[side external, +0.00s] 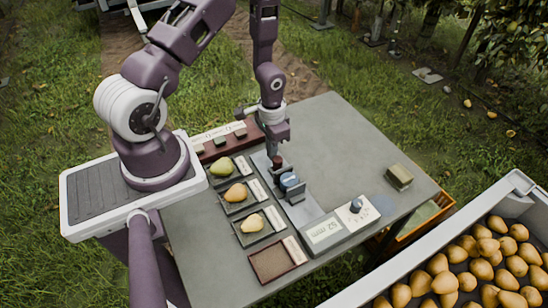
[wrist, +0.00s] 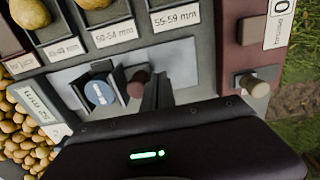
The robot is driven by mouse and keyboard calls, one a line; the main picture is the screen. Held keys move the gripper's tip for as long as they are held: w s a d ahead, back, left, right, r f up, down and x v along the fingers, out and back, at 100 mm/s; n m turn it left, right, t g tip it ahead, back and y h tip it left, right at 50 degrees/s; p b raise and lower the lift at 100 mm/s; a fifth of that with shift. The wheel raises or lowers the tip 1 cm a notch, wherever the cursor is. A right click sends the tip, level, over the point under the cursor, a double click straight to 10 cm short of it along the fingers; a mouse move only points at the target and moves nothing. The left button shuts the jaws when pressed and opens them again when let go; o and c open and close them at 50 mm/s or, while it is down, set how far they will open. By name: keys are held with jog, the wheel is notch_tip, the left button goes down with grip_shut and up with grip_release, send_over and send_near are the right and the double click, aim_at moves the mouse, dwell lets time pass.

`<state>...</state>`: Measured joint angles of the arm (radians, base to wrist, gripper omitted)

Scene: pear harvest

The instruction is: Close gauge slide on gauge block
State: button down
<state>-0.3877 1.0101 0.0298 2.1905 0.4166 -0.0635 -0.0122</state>
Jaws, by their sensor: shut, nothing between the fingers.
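The gauge is a grey metal rail (side external: 301,211) on the table. The gauge block, with a round blue face (side external: 290,181), sits on it; the blue face also shows in the wrist view (wrist: 99,93). The gauge slide has a reddish-brown knob (wrist: 139,82), just right of the block in the wrist view. My gripper (wrist: 158,92) is shut and empty, pointing down right beside the knob, on the side away from the block. In the side view my gripper (side external: 276,157) is low over the rail's far end. Contact between fingertips and knob, or slide and block, cannot be told.
A display box reading 52 mm (side external: 325,232) stands at the rail's near end. Trays hold single pears (side external: 236,193); the nearest tray (side external: 272,263) is empty. A dark red rack (side external: 215,149) lies behind. A small olive block (side external: 399,177) sits right. The table's right side is mostly clear.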

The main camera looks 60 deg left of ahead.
notch_tip(320, 180, up, 8)
dwell(0.5)
jog(key=s+d+r+t+y, duration=0.1)
jog(key=d+r, duration=0.1)
jog(key=r, duration=0.7)
jog(key=d+r+t+y, duration=0.1)
jog(key=d+r, duration=0.1)
jog(key=r, duration=0.7)
jog(key=s+d+r+t+h, duration=0.1)
jog(key=s+d+r, duration=0.3)
jog(key=s+r, duration=0.1)
jog(key=s+d+r+t+h, duration=0.1)
jog(key=s+d+r, duration=0.3)
jog(key=s, duration=0.4)
jog(key=shift+d+r+t, duration=0.25)
jog(key=shift+r+t, duration=0.45)
jog(key=shift+t, duration=0.1)
